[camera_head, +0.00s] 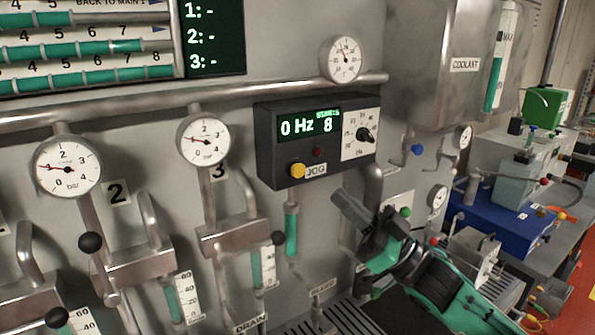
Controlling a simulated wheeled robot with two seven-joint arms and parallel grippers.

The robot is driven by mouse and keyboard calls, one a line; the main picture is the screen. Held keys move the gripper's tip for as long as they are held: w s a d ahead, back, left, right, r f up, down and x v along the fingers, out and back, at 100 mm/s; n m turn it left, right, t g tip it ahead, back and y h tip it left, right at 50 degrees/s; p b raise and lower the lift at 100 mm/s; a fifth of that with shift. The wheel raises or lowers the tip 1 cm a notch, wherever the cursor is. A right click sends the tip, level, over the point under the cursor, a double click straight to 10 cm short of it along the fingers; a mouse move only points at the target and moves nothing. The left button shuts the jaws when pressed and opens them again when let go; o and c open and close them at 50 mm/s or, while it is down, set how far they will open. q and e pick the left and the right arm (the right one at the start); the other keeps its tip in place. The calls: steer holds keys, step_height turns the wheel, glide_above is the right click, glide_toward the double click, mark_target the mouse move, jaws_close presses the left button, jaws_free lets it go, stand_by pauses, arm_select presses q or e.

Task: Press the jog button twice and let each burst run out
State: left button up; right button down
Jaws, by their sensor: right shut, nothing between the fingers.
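The yellow jog button (297,170) sits at the lower left of a dark control box (268,140) on the wall, beside a JOG label. The box's green display (310,125) reads 0 Hz and 8, with a small label above the 8 that is hard to read. My right gripper (345,203) is shut and empty, below and to the right of the button and apart from it. My left gripper is not in view.
A dark red lamp or button (318,152) and a white dial plate with a black knob (364,135) are on the same box. A metal pipe (373,185) drops below the box, near my right gripper. Gauges (203,140) and valves stand at the left.

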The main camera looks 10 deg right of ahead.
steer(key=shift+w, duration=0.1)
steer(key=p, duration=0.1)
glide_toward(296, 167)
steer(key=shift+s+r+x, duration=0.1)
steer(key=shift+s+x, duration=0.05)
steer(key=shift+x, duration=0.7)
steer(key=shift+s+r+x, duration=0.1)
steer(key=shift+s+x, duration=0.1)
steer(key=shift+x, duration=0.65)
steer(key=shift+s+r+x, duration=0.1)
steer(key=shift+s+x, duration=0.05)
steer(key=shift+x, duration=0.75)
steer(key=shift+w+a, duration=0.1)
steer(key=shift+a, duration=0.05)
steer(key=shift+w+a, duration=0.1)
steer(key=shift+w, duration=0.15)
steer(key=shift+w+a, duration=0.2)
steer(key=shift+w, duration=0.35)
stand_by(0.6)
steer(key=shift+s, duration=0.1)
steer(key=shift+s+d, duration=0.35)
steer(key=shift+s, duration=0.5)
